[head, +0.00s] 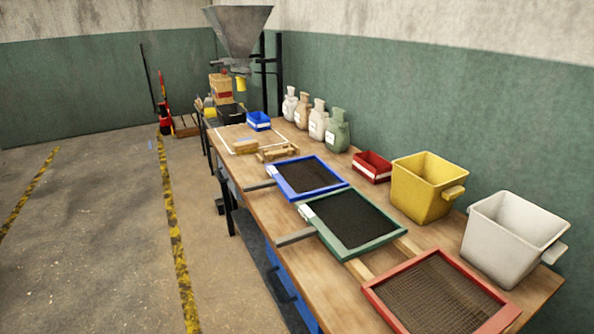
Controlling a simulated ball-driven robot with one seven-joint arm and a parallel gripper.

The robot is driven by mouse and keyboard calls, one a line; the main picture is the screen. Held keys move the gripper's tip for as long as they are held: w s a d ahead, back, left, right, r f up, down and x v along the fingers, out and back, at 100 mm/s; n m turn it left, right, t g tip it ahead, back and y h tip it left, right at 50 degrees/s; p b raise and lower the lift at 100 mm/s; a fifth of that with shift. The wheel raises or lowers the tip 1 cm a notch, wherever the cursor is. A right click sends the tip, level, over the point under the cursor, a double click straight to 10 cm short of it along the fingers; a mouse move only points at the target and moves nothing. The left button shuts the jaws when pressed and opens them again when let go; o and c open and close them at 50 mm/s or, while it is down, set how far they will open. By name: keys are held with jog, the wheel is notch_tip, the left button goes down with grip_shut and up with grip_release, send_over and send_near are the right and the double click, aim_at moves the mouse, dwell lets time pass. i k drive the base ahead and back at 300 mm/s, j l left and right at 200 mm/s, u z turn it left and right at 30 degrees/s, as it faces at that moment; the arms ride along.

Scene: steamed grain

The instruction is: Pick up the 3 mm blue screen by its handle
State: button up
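The blue screen (288,192) is a flat blue-framed sieve with dark mesh. It lies on the wooden workbench (240,175), in the middle of the head view. My gripper is not in view.
A green screen (316,237) with a similar handle lies just in front, and a red screen (377,297) nearer still. Yellow (419,205) and white (498,257) bins, a red tray (371,177) and several sacks line the wall side. The floor left of the bench is clear.

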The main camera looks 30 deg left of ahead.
aim_at(277, 180)
jog(key=i+j+u, duration=0.1)
jog(key=j, duration=0.25)
jog(key=i+j, duration=0.2)
jog(key=j, duration=0.15)
jog(key=i+j+u, duration=0.15)
jog(key=j, duration=0.2)
jog(key=i+j, duration=0.2)
jog(key=k+j+u, duration=0.05)
jog(key=j, duration=0.05)
